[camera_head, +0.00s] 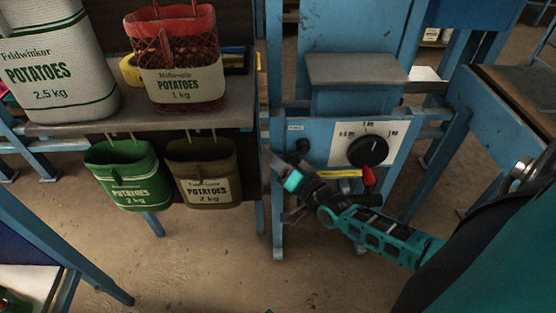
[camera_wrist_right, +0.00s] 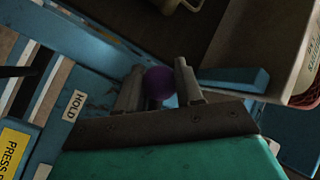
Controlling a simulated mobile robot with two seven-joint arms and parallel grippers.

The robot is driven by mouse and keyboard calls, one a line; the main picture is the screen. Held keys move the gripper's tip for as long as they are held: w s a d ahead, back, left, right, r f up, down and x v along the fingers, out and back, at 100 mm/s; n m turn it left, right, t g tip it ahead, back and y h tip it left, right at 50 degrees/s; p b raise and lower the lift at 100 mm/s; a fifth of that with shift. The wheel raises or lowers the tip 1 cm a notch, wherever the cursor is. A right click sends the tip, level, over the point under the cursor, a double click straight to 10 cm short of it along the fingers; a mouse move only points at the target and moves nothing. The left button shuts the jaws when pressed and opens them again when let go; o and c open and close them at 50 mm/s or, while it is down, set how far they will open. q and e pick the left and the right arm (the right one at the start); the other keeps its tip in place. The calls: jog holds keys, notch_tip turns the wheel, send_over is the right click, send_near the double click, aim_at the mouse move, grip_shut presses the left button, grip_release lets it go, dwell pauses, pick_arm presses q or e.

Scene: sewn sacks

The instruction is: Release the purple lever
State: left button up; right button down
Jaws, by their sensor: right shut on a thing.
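The purple lever's round knob (camera_wrist_right: 159,82) shows in the right wrist view, between the two fingers of my right gripper (camera_wrist_right: 160,76). The gripper is shut on it. In the head view my right gripper (camera_head: 284,188) is at the left side of the blue machine (camera_head: 318,129), below its panel. It hides the purple lever there. A "HOLD" label (camera_wrist_right: 74,105) is left of the knob in the wrist view. My left gripper is not in view.
The machine has a black dial (camera_head: 367,151) and a red-tipped part (camera_head: 368,176) below it. A shelf (camera_head: 150,122) on the left bears a white sack (camera_head: 60,65) and a red sack (camera_head: 180,60). Green (camera_head: 127,177) and brown (camera_head: 200,172) sacks hang beneath it.

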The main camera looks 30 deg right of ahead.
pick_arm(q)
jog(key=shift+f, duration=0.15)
pick_arm(e)
jog(key=shift+a+r+m+t+b, duration=0.15)
jog(key=shift+r+m+t+b, duration=0.2)
jog(key=shift+m+b, duration=0.35)
jog(key=shift+r+m+t+b, duration=0.35)
jog(key=shift+m+t+b, duration=0.1)
jog(key=shift+m+t, duration=0.15)
jog(key=shift+r+m+t+b, duration=0.35)
jog(key=shift+r+m, duration=0.05)
jog(key=shift+m, duration=0.2)
jog(key=shift+r+m+t+h+b, duration=0.3)
jog(key=shift+r+m, duration=0.05)
jog(key=shift+m, duration=0.25)
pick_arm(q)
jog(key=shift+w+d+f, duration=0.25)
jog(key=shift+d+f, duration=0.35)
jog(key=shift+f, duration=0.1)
pick_arm(e)
jog(key=shift+r, duration=0.15)
